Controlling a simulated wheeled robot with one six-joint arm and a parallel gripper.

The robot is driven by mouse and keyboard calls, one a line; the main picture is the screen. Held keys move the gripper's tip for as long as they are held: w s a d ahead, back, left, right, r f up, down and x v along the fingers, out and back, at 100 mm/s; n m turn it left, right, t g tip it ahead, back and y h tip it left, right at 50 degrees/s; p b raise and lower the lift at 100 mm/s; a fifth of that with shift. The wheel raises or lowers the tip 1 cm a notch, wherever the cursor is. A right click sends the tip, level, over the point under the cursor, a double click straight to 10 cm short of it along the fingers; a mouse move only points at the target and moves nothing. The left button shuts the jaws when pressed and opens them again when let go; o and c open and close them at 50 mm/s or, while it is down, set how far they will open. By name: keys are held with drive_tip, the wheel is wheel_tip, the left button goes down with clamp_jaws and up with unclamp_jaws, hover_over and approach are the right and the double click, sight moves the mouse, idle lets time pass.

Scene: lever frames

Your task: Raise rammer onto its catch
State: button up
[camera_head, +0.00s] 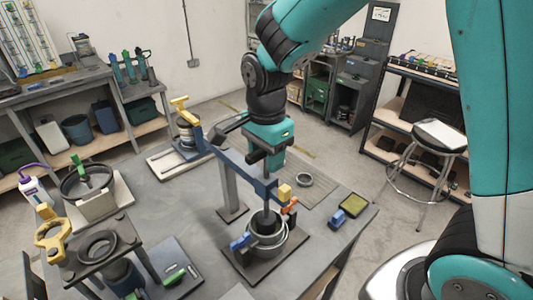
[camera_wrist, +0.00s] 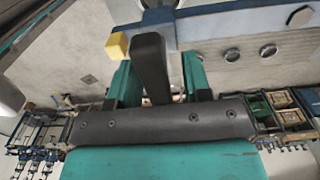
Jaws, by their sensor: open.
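The blue lever beam (camera_head: 232,160) runs from a yellow handle (camera_head: 181,104) at the back left down to a yellow block (camera_head: 285,191). It crosses a grey post (camera_head: 230,190). The dark rammer (camera_head: 265,218) hangs below the beam's near end, its foot inside a round metal mould (camera_head: 268,243). An orange piece (camera_head: 291,205), possibly the catch, sits beside it. My gripper (camera_head: 265,162) is open, pointing down close behind the beam near its block end; contact cannot be told. In the wrist view the beam (camera_wrist: 225,27) and yellow block (camera_wrist: 117,45) show close to my gripper.
A blue clamp-like part (camera_head: 241,242) is at the mould's left. A small black stand (camera_head: 125,240) with a yellow-handled tool (camera_head: 50,236) is at front left. A stool (camera_head: 440,135) stands beyond.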

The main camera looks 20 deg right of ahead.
clamp_jaws()
wheel_tip(320, 180, up, 8)
drive_tip(key=p, duration=0.6)
drive_tip(key=shift+r, duration=0.25)
drive_tip(key=shift+w+f, duration=0.1)
unclamp_jaws()
wheel_tip(320, 180, up, 18)
drive_tip(key=b, duration=0.4)
drive_tip(key=shift+f, duration=0.25)
